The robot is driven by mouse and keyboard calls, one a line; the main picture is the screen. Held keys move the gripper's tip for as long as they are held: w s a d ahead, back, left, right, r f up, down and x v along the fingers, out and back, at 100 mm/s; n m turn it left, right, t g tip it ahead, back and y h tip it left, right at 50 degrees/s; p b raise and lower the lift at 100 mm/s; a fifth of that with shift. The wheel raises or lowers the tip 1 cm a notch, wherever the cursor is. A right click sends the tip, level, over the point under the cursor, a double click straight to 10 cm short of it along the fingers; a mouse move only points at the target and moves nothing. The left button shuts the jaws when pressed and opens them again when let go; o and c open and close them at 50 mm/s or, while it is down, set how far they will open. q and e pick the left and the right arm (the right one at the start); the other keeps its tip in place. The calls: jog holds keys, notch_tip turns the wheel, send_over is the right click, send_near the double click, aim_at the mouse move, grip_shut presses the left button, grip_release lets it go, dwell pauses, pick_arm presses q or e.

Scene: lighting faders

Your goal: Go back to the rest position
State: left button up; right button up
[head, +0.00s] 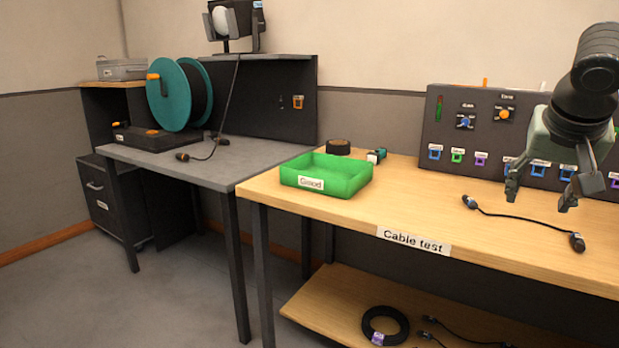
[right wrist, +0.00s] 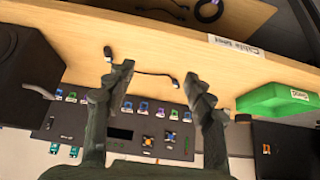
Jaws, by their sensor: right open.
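My right gripper (head: 541,192) hangs open and empty above the cable test table (head: 415,215) in the head view, in front of the dark test panel (head: 470,130). In the right wrist view its two fingers (right wrist: 160,95) are spread apart with nothing between them. A short black cable (head: 520,218) lies on the table below the gripper, apart from it. The cable also shows beyond the fingers in the right wrist view (right wrist: 145,72). My left gripper is in neither view.
A grey bench (head: 235,165) with a teal reel (head: 172,95) stands further left. Floor at the left is clear.

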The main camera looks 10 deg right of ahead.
jog(key=d+f+n+y, duration=0.1)
jog(key=d+f+n, duration=0.35)
jog(key=f, duration=1.45)
jog(key=s+f+y, duration=0.1)
jog(key=s+f, duration=0.3)
jog(key=f, duration=1.2)
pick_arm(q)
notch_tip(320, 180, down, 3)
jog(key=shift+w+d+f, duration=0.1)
pick_arm(e)
jog(key=s+a+f+n+g, duration=0.1)
jog(key=s+a+f+n, duration=0.1)
jog(key=s+a+f, duration=0.4)
jog(key=s+a+f+n+g+y, duration=0.1)
jog(key=s+a+f+n, duration=0.2)
jog(key=s+a+f, duration=0.4)
jog(key=a+f, duration=0.6)
jog(key=f, duration=0.1)
jog(key=shift+a+f, duration=0.3)
jog(key=shift+a, duration=0.1)
